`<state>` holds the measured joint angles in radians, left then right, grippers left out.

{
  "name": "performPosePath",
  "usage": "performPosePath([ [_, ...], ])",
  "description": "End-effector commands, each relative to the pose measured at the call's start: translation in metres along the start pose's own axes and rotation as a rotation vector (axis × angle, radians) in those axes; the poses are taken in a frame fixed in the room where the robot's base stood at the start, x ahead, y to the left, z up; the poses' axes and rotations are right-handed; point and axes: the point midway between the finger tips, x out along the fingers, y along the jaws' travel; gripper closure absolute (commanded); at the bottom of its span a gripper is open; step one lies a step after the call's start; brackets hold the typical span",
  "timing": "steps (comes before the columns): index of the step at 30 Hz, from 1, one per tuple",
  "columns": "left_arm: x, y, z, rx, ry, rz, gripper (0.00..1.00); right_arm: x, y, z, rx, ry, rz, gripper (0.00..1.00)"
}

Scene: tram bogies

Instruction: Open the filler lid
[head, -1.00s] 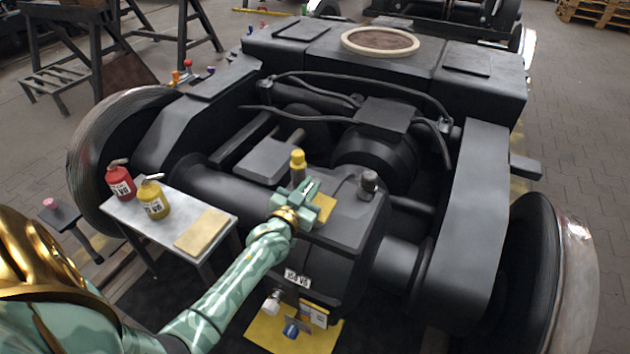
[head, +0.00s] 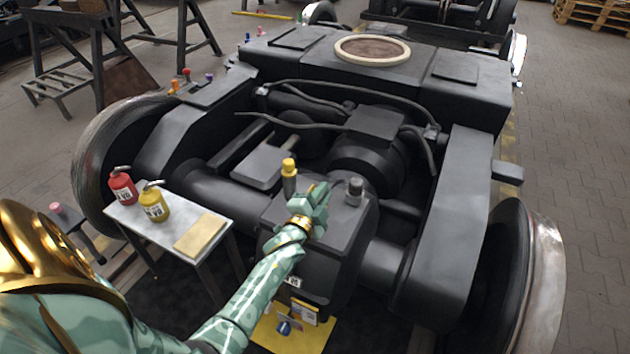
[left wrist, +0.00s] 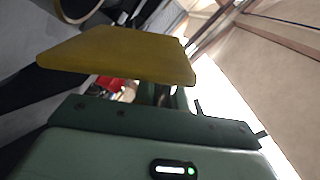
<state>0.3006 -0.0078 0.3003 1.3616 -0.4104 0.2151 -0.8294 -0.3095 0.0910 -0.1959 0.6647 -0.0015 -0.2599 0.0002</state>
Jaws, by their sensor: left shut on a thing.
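My left gripper (head: 316,196) is over the top of the dark gearbox housing (head: 340,235), between a yellow-capped post (head: 289,170) and a grey knob (head: 355,188). A flat yellow plate, which looks like the filler lid (left wrist: 120,55), stands right in front of the gripper in the left wrist view. The gripper is shut on it, though the contact itself is hard to see. In the head view the hand hides the lid, and the opening under it cannot be seen. My right gripper is not in view.
A small metal table (head: 190,222) at the left holds a red can (head: 122,188), a yellow can (head: 154,204) and a tan cloth (head: 200,236). A yellow sheet (head: 290,335) lies below the housing. The bogie frame and wheels surround the housing.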

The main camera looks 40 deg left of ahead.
Motion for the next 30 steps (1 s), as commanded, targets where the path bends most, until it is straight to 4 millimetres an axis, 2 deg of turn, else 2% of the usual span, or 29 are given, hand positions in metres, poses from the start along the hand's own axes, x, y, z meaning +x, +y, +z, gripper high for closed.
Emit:
performPosePath([
  [12,-0.001,0.014,-0.014,0.245,-0.004,0.003,1.0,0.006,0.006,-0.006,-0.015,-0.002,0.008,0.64],
  [30,-0.001,0.015,-0.018,0.304,-0.004,0.002,1.0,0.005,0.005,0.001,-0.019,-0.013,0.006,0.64],
])
